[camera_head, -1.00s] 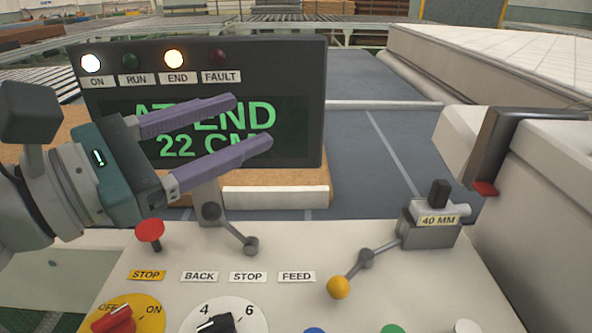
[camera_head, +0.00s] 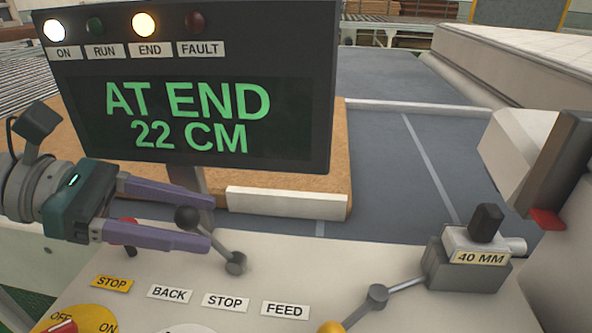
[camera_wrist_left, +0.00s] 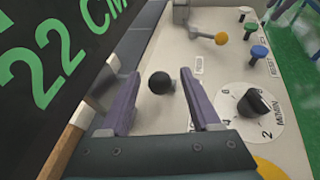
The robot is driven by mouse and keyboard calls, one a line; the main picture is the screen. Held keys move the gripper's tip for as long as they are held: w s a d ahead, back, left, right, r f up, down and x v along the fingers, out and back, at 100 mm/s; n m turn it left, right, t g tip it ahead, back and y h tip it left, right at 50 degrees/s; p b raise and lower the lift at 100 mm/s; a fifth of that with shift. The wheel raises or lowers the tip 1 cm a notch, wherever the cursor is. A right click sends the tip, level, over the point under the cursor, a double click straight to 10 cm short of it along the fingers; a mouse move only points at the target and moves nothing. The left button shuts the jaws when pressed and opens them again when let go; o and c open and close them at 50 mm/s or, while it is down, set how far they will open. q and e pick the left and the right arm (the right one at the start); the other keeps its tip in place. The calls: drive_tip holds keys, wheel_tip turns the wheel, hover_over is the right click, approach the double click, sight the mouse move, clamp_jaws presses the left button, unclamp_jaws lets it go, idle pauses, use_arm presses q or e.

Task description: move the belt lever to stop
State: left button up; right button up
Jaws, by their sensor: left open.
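The belt lever has a black ball knob (camera_head: 187,218) on a short grey rod. The rod leans to the left from its pivot (camera_head: 236,264), above the labels BACK (camera_head: 169,293), STOP (camera_head: 225,302) and FEED (camera_head: 285,310). My left gripper (camera_head: 210,221) is open, its purple fingers pointing right. In the head view the knob shows between the fingers. In the left wrist view the black knob (camera_wrist_left: 160,82) lies in the gap between the fingertips (camera_wrist_left: 159,98); contact cannot be told. My right gripper is not in view.
A display (camera_head: 190,110) reading AT END 22 CM stands just behind the gripper, with ON and END lamps lit. A yellow-knobbed lever (camera_head: 332,326) and 40 MM block (camera_head: 470,260) are on the right.

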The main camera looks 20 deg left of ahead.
sight(196, 220)
use_arm(q)
drive_tip(key=shift+x, duration=1.6)
drive_tip(key=shift+c, duration=0.4)
clamp_jaws()
